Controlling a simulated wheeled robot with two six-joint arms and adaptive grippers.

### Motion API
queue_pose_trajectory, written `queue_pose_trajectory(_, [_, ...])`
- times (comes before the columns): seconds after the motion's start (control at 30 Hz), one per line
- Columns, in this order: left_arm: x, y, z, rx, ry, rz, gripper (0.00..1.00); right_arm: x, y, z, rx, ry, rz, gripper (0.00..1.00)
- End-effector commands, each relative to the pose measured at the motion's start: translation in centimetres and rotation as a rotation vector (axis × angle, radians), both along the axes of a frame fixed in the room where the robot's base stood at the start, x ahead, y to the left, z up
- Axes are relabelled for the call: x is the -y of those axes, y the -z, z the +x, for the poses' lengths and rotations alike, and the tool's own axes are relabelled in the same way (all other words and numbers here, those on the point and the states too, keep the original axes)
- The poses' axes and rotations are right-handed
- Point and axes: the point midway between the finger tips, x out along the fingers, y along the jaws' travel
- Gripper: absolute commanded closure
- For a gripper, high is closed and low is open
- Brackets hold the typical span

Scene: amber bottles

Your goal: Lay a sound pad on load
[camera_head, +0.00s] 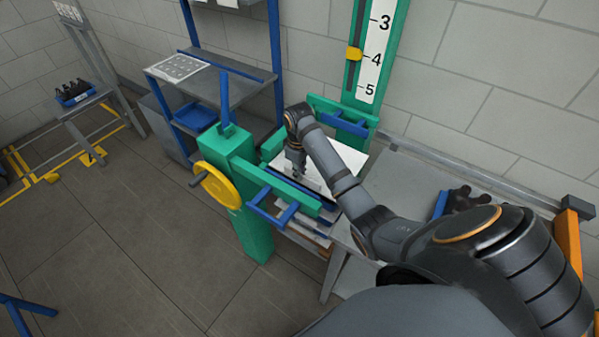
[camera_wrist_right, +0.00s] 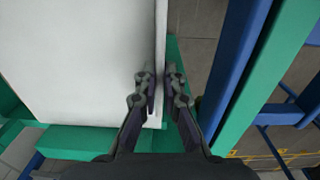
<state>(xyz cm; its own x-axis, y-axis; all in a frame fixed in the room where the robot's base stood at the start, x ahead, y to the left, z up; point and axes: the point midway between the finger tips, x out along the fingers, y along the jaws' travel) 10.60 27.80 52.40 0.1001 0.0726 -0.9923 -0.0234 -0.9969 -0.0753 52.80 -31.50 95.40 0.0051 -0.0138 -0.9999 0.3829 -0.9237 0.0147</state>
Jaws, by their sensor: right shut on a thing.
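My right gripper (camera_head: 296,168) reaches down into the green press frame (camera_head: 243,185). In the wrist view the right gripper (camera_wrist_right: 160,85) is shut on the edge of a flat white pad (camera_wrist_right: 75,60), one finger on each side of that edge. The pad lies over a green part of the frame in that view; whether it rests there I cannot tell. White surface (camera_head: 318,170) also shows around the gripper in the head view, partly hidden by my arm. Below it is a layered stack (camera_head: 306,234), mostly hidden by the frame. My left gripper is out of view.
A yellow handwheel (camera_head: 215,185) and blue bars (camera_head: 272,212) stick out from the frame. A scale with a yellow pointer (camera_head: 354,54) stands behind. A grey shelf (camera_head: 205,88) is at left. Dark objects beside a blue part (camera_head: 440,205) are at right.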

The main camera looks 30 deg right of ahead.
Motion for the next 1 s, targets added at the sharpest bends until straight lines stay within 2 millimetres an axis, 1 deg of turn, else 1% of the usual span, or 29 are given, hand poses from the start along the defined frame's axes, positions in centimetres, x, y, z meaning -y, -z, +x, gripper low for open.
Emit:
queue_pose_trajectory(0.87, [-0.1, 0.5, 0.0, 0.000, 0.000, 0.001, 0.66, 0.0, 1.8, 0.0, -0.001, 0.000, 0.001, 1.00])
queue_pose_trajectory(0.9, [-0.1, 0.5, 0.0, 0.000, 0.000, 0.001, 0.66, 0.0, 1.8, 0.0, -0.001, 0.000, 0.000, 0.91])
queue_pose_trajectory(1.0, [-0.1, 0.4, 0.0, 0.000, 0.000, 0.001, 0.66, 0.0, 1.8, 0.0, 0.000, 0.000, 0.000, 0.78])
